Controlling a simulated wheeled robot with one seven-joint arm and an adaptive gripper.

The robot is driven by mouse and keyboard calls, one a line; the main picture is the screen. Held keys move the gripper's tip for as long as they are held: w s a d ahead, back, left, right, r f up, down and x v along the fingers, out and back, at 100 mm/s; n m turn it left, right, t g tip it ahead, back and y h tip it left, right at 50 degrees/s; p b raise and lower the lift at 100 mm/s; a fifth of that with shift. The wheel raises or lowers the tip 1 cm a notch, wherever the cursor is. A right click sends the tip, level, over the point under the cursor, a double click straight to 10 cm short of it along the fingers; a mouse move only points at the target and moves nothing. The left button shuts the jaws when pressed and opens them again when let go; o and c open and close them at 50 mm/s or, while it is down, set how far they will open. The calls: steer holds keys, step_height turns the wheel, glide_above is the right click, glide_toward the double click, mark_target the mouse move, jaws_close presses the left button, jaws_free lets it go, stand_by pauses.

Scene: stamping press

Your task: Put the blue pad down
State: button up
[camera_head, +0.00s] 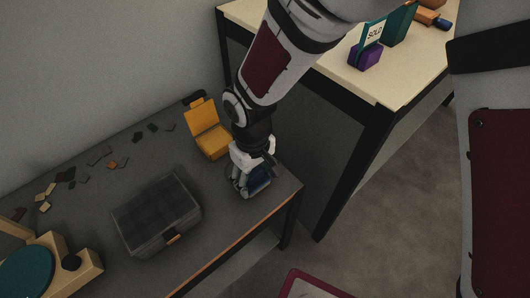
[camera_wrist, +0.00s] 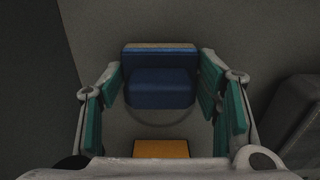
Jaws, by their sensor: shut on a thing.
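The blue pad (camera_head: 258,186) is at my gripper (camera_head: 250,184), over the right end of the grey bench. In the wrist view the blue pad (camera_wrist: 160,86) is a dark blue block with a tan strip along its far edge. It sits between the two teal-lined fingers of my gripper (camera_wrist: 160,95), which is shut on it. A faint ring shows on the surface below the pad. I cannot tell whether the pad touches the bench. In the head view my fingers hide part of it.
An open orange case (camera_head: 208,138) stands behind my gripper. A dark grey lidded box (camera_head: 157,212) is to the left. Several small chips (camera_head: 112,164) lie along the wall. A pale table (camera_head: 330,62) with a purple block (camera_head: 366,55) is at upper right.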

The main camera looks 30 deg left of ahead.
mark_target(254, 172)
steer(key=shift+f, duration=0.1)
steer(key=o, duration=1.1)
step_height(254, 172, up, 12)
steer(key=p, duration=0.4)
